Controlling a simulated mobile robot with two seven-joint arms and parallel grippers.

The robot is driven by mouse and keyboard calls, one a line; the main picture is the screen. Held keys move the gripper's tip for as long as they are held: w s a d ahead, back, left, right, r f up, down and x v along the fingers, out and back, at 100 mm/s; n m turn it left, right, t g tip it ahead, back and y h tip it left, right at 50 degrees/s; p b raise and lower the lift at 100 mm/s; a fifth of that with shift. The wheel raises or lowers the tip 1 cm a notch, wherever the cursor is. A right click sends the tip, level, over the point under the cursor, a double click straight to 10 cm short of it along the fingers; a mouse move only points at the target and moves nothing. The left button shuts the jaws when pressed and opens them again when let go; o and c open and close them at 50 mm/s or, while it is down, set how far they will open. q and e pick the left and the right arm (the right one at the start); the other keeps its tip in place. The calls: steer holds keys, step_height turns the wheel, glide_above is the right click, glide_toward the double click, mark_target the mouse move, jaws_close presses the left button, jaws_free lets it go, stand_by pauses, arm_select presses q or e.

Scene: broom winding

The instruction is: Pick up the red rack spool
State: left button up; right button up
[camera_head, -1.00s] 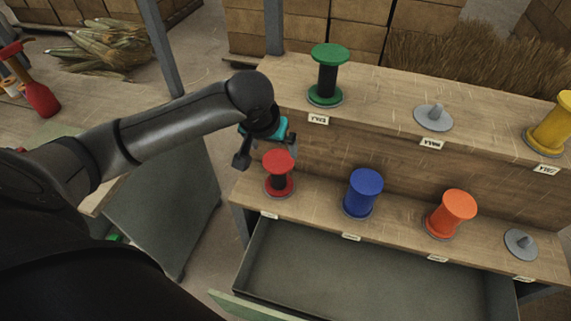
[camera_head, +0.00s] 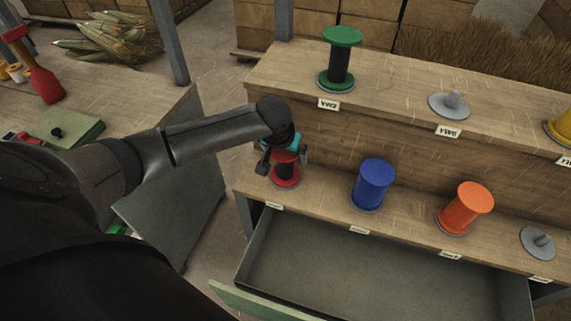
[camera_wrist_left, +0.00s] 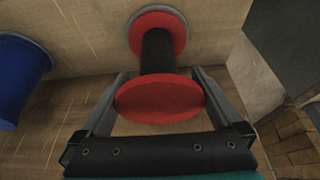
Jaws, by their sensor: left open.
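The red rack spool (camera_head: 286,176) stands on the lower shelf at its left end. Its red flanges and black core also show in the left wrist view (camera_wrist_left: 160,97). My left gripper (camera_head: 284,164) is at the top of the spool, with one finger on each side of the upper flange. In the left wrist view the open fingers (camera_wrist_left: 160,85) straddle the upper flange. I cannot tell whether either finger touches it. The gripper and wrist hide part of the spool's top in the head view. My right gripper is not in view.
A blue spool (camera_head: 373,184) and an orange spool (camera_head: 466,208) stand to the right on the lower shelf. A green spool (camera_head: 341,60) stands on the upper shelf. An open drawer (camera_head: 380,275) lies below. An empty grey holder (camera_head: 538,242) is at the right.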

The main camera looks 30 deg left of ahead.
arm_select(q)
steer(key=shift+w+f, duration=0.2)
steer(key=shift+f, duration=0.25)
steer(key=c, duration=1.4)
steer(key=shift+r, duration=0.15)
steer(key=shift+r+p, duration=2.85)
steer(key=shift+r, duration=11.05)
